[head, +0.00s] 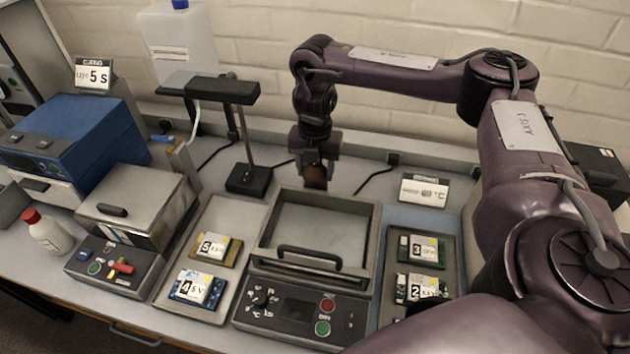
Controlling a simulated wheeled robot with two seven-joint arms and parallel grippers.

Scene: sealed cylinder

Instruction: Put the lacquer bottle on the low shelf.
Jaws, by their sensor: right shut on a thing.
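My right gripper (316,162) points down behind the machine with the glass lid, near the back of the bench. A white bottle with a red cap (47,232) stands at the far left of the bench, away from the gripper. I cannot make out a low shelf. My left gripper is not in view.
The machine with the glass lid (318,235) stands mid-bench, with trays of numbered circuit boards (205,290) (423,290) on both sides. A black stand (248,178) is left of the gripper. A blue box (75,140), a grey lidded box (135,205) and a translucent jug (178,45) are at left.

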